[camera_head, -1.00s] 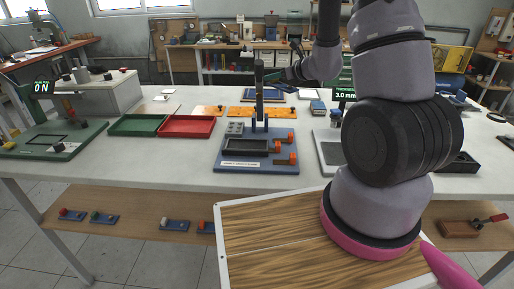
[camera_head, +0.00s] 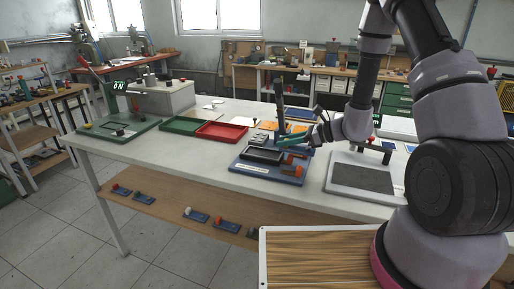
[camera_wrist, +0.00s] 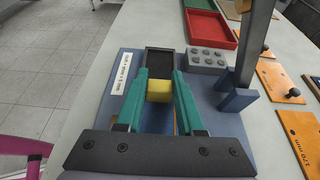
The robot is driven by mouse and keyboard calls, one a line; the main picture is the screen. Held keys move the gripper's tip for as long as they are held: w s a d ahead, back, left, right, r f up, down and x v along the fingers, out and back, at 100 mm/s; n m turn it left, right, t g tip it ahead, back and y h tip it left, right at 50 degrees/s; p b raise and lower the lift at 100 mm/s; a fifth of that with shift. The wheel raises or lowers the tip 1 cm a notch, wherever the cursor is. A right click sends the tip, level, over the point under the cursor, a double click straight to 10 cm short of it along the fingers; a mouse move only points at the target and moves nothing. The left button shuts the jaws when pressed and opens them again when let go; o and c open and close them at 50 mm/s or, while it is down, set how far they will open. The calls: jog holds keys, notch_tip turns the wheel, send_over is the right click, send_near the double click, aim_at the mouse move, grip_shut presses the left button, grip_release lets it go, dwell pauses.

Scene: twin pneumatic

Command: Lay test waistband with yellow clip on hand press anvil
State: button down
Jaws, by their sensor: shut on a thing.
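My gripper (camera_head: 284,141) has teal fingers and is shut on a yellow block-shaped clip (camera_wrist: 159,90), seen between the fingers in the wrist view. The fingertips (camera_wrist: 160,76) point toward a black rectangular tray (camera_wrist: 165,60) on a blue base plate (camera_wrist: 112,120). I cannot make out a separate waistband beyond the clip. In the head view the gripper is low over the right part of the blue base (camera_head: 268,172), beside an upright dark lever (camera_head: 279,98). Whether the clip touches the base cannot be told. A green-based press (camera_head: 118,130) stands at the far left end of the bench.
Green (camera_head: 180,125) and red (camera_head: 222,131) trays lie left of the blue base. A grey block with round studs (camera_wrist: 207,60) and the upright lever stand close to my fingers. Orange plates (camera_wrist: 280,85) lie right. A grey pad (camera_head: 362,177) lies nearer my arm.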

send_over(253, 151)
jog(key=shift+s+d, duration=0.15)
jog(key=shift+s, duration=0.15)
jog(key=shift+w+a+f, duration=0.1)
jog(key=shift+f, duration=0.8)
jog(key=shift+w+a+f, duration=0.1)
jog(key=shift+f, duration=0.75)
jog(key=shift+s+f, duration=0.1)
jog(key=c, duration=0.5)
grip_release()
